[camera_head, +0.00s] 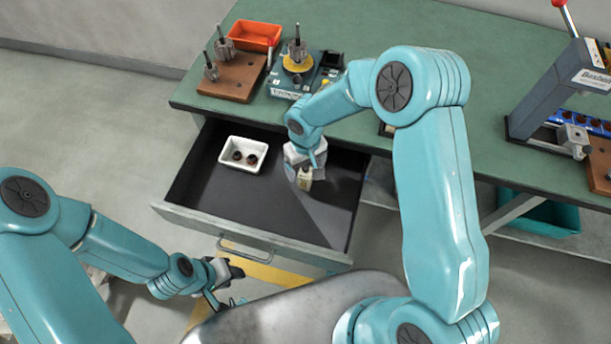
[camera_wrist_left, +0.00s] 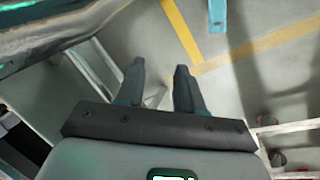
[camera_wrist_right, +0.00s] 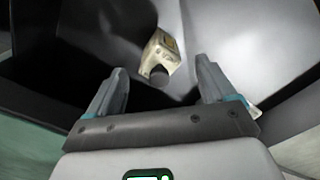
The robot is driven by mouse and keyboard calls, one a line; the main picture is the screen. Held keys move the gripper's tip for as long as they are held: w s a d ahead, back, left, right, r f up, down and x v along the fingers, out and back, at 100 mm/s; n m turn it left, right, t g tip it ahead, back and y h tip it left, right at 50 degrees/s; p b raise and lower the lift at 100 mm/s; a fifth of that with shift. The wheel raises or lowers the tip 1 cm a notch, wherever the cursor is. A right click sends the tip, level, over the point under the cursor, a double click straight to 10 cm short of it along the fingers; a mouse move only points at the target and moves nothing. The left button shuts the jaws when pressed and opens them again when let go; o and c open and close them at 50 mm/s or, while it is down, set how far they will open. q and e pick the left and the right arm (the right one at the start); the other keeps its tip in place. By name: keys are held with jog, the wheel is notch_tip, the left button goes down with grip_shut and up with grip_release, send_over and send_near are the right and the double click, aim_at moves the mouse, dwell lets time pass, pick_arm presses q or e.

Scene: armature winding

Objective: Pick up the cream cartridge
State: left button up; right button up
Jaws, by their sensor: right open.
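The cream cartridge (camera_wrist_right: 161,50) lies in the open drawer, a pale block with a dark round end toward my right gripper. In the head view the cartridge (camera_head: 305,180) shows just below that gripper, partly covered by it. My right gripper (camera_wrist_right: 161,72) is open, with one finger on each side of the cartridge's near end in its wrist view. I cannot tell whether the fingers touch it. My left gripper (camera_wrist_left: 159,72) is open and empty over the floor, outside the drawer; it also shows in the head view (camera_head: 238,272).
The drawer (camera_head: 205,222) has a dark floor and raised walls. A white tray (camera_head: 225,158) with dark round parts stands at its left. The green bench (camera_head: 470,50) above carries a wooden block (camera_head: 232,85), an orange bin (camera_head: 256,33) and a lever press (camera_head: 555,95) at right.

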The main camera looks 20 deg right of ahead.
aim_at(305, 173)
notch_tip(305, 173, down, 4)
jog(key=shift+f, duration=0.15)
jog(key=c, duration=1.1)
notch_tip(305, 173, up, 20)
